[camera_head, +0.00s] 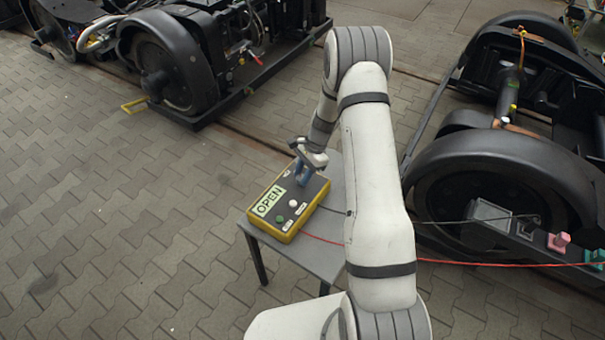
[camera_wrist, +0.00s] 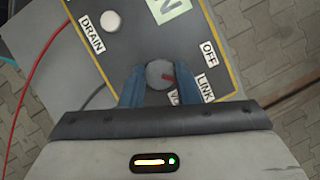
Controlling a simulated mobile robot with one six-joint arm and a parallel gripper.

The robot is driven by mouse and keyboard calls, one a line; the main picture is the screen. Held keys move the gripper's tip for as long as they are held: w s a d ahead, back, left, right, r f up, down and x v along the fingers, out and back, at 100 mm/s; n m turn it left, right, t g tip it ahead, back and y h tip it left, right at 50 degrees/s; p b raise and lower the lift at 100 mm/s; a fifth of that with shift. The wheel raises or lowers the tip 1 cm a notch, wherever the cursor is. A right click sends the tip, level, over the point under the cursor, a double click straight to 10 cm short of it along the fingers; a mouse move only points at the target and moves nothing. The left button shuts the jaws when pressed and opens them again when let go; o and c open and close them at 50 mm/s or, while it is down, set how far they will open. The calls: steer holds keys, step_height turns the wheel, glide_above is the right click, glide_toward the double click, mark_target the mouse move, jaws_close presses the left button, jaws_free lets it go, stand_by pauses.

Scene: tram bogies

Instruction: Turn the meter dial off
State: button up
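The meter is a yellow box with a dark face (camera_head: 272,222), lying on a small grey table. A green panel reading OPEN (camera_head: 268,200) is on its face. My gripper (camera_head: 304,178) is over its far end. In the wrist view the round grey dial (camera_wrist: 159,75) sits between my two blue fingertips, which press close against both sides. The dial's red mark (camera_wrist: 169,77) points right, between the OFF label (camera_wrist: 209,53) and the LINK label (camera_wrist: 206,85). A label below the dial is partly hidden by my gripper.
The small grey table (camera_head: 322,262) has bare room beside the meter. A red cable (camera_head: 470,263) and a dark cable run right toward a bogie (camera_head: 500,180). Another bogie (camera_head: 170,60) stands upper left. Paving at left is clear.

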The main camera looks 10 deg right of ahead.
steer(key=c, duration=0.4)
steer(key=shift+n, duration=0.4)
steer(key=n+g+b, duration=0.1)
steer(key=n+b, duration=0.1)
steer(key=n, duration=0.1)
steer(key=shift+w+a+n+h, duration=0.1)
steer(key=shift+w+n+h, duration=0.05)
steer(key=shift+n+h, duration=0.2)
steer(key=shift+n+g+h+b, duration=0.35)
steer(key=shift+n+h, duration=0.05)
steer(key=shift+n, duration=0.7)
steer(key=shift+n+g+h+b, duration=0.3)
steer(key=shift+n+g+h, duration=0.05)
steer(key=shift+n, duration=0.7)
steer(key=shift+a, duration=0.1)
steer(key=o, duration=0.9)
steer(key=shift+o, duration=0.2)
steer(key=shift+r, duration=0.1)
